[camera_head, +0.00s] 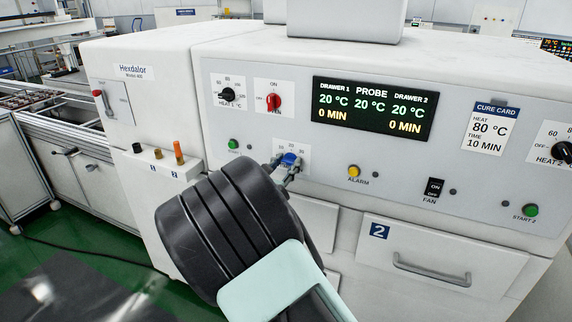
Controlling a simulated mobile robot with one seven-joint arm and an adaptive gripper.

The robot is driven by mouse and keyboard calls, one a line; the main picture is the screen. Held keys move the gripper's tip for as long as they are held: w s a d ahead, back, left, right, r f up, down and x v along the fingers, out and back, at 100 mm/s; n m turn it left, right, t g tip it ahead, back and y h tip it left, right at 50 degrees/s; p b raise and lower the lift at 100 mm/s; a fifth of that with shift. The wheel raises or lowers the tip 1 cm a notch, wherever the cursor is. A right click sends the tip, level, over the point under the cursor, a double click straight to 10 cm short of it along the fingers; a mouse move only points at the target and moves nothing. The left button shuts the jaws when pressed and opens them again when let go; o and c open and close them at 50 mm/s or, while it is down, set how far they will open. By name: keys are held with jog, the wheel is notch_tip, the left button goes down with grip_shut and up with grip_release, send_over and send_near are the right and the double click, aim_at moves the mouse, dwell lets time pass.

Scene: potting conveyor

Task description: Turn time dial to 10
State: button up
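The blue time dial (291,159) sits on a small white scale plate on the oven's front panel, with the marks 10, 20 and 30 partly visible. My gripper (286,167) is at the dial, its grey fingertips on either side of the blue knob. I cannot tell whether the fingers press on it or stand slightly apart. The fingers and wrist hide the dial's lower part and its pointer. The display (373,107) reads 20 °C for both drawers and the probe, and 0 MIN for both drawers. The cure card (488,128) shows heat 80 °C, time 10 MIN.
Drawer 2's handle (445,269) protrudes at lower right. Small colored posts (178,151) stand left.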

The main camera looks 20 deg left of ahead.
jog(key=shift+c, duration=1.4)
jog(key=shift+f+m+b, duration=0.15)
jog(key=shift+m+b, duration=0.15)
jog(key=shift+b, duration=0.3)
jog(key=shift+f+m+b, duration=0.1)
jog(key=shift+m+b, duration=0.2)
jog(key=shift+b, duration=0.15)
jog(key=m+b, duration=0.7)
jog(key=b, duration=0.6)
jog(key=shift+d, duration=0.1)
jog(key=shift+m, duration=0.5)
